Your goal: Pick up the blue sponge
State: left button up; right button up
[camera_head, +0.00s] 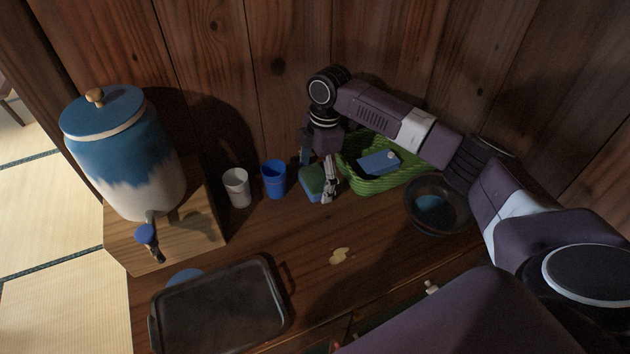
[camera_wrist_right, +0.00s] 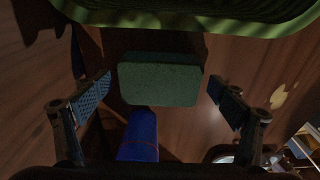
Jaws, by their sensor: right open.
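The sponge (camera_head: 311,184) stands on the wooden counter between the blue cup and the green basket. It has a green face and a blue side. My right gripper (camera_head: 317,172) points down over it. In the right wrist view the sponge's green face (camera_wrist_right: 158,80) lies between the two open fingers of the right gripper (camera_wrist_right: 160,86), with a gap on each side. The fingers do not look closed on it. My left gripper is not in view.
A blue cup (camera_head: 273,179) and a white cup (camera_head: 236,187) stand left of the sponge. A green basket (camera_head: 378,186) holding a blue item is at its right, then a dark bowl (camera_head: 411,205). A dark tray (camera_head: 222,306) and a blue-white dispenser (camera_head: 147,175) are further left.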

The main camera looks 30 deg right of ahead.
aim_at(315, 177)
jog(key=shift+c, duration=0.3)
jog(key=c, duration=0.8)
jog(key=shift+r, duration=0.1)
notch_tip(315, 177, up, 20)
jog(key=shift+f, duration=0.1)
